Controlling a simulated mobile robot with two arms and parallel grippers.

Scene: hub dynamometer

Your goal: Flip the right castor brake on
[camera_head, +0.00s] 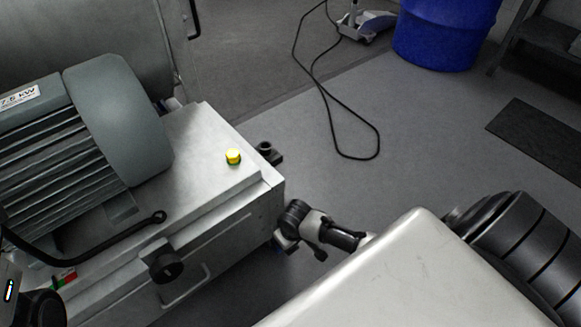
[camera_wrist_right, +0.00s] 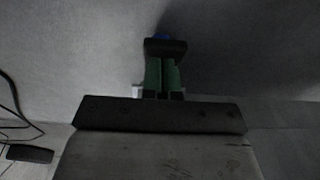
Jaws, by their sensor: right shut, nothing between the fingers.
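In the right wrist view my right gripper (camera_wrist_right: 163,72) is shut, its two green fingers side by side with no gap holding anything. A dark bar (camera_wrist_right: 165,46) lies across the finger ends, with a small blue part (camera_wrist_right: 162,36) just beyond it. I cannot tell whether the fingers touch the bar, or whether these parts are the castor brake. In the head view my right wrist reaches low beside the near right corner of the metal cabinet (camera_head: 215,235). The right castor is not clearly seen there.
A grey motor (camera_head: 115,120) and a yellow knob (camera_head: 233,157) sit on the cabinet. A black fitting (camera_head: 268,153) sticks out from its right side. A black cable (camera_head: 333,130) loops on the floor near a blue drum (camera_head: 445,35). The floor right of the cabinet is mostly clear.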

